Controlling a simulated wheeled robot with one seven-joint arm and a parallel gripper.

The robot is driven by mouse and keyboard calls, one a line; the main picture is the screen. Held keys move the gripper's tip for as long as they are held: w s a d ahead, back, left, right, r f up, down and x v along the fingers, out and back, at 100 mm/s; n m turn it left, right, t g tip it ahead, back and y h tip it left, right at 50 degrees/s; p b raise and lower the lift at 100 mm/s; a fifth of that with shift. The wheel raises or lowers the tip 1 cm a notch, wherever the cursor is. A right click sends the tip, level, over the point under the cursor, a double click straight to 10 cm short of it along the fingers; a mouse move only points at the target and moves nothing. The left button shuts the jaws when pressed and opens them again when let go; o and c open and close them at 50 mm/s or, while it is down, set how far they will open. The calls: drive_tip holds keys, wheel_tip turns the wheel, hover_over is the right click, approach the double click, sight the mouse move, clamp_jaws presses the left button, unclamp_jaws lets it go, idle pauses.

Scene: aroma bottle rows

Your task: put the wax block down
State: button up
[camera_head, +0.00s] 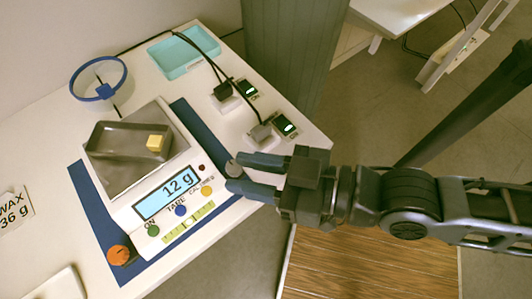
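A small yellow wax block (155,143) lies in the grey metal pan (112,160) on top of the white scale (150,215). The scale's display (166,194) reads 12 g. My gripper (236,172) is to the right of the scale, apart from the block, with its dark fingers pointing left and spread. A small grey round thing (233,168) shows by the fingertips; I cannot tell whether they touch it.
The scale stands on a blue mat (82,190) on a white table. A card (14,211) at the left reads "WAX 36 g". A blue ring (98,78), a turquoise tray (183,57), two small green-lit displays (285,125) with cables, and an orange knob-like thing (118,255) are around it.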

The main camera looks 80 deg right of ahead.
drive_tip(key=s+d+n+g, duration=0.1)
drive_tip(key=s+d, duration=0.2)
drive_tip(key=s, duration=0.4)
drive_tip(key=shift+d+f, duration=0.15)
drive_tip(key=shift+d, duration=0.05)
idle(3.2)
